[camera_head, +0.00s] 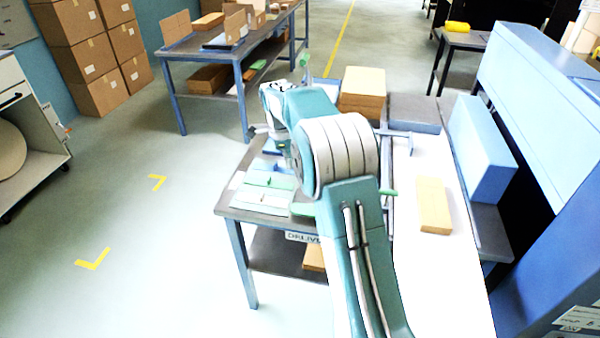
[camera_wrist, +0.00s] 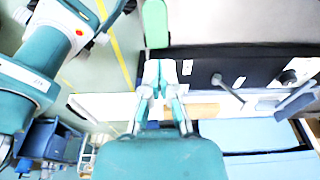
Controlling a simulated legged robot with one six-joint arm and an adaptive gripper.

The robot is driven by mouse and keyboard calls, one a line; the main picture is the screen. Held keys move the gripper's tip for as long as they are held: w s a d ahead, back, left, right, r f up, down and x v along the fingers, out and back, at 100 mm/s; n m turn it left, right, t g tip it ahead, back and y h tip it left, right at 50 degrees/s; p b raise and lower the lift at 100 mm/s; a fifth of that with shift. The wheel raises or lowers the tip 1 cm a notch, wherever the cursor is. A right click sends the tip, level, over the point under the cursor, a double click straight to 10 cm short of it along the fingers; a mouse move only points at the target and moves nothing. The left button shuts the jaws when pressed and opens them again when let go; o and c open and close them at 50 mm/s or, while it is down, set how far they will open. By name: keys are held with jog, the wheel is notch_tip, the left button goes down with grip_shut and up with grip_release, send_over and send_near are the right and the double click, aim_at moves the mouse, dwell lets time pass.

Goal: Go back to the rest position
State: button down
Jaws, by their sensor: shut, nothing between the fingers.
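My gripper (camera_wrist: 160,80) shows in the wrist view with its two fingers together and nothing held between them. In the head view my arm rises from the bottom and bends over the grey worktable (camera_head: 232,200); the arm blocks the middle of the table, and I cannot make out the fingertips there. A stack of kraft-coloured boards (camera_head: 362,90) sits at the table's far end.
A long blue box (camera_head: 482,150) and a large blue cabinet (camera_head: 545,110) stand along the right. Flat pale green and white pieces (camera_head: 265,190) lie at the table's left. Another table (camera_head: 210,55) and stacked cartons (camera_head: 85,50) stand behind.

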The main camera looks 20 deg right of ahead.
jog(key=s+a+r+n+t, duration=0.2)
jog(key=s+a+r+n, duration=0.1)
jog(key=s+r+n, duration=0.4)
jog(key=s+a+r+n+t, duration=0.1)
jog(key=s+a+r+n, duration=0.3)
jog(key=s+r, duration=0.5)
jog(key=s+f+n+t, duration=0.1)
jog(key=s+f+n, duration=0.1)
jog(key=s+n, duration=0.5)
jog(key=s+a+f+n+t+y, duration=0.1)
jog(key=s+n, duration=0.5)
jog(key=s, duration=0.7)
jog(key=shift+s+a+f+n+t, duration=0.3)
jog(key=shift+f+n+t, duration=0.1)
jog(key=shift+f+t, duration=0.35)
jog(key=shift+r, duration=0.15)
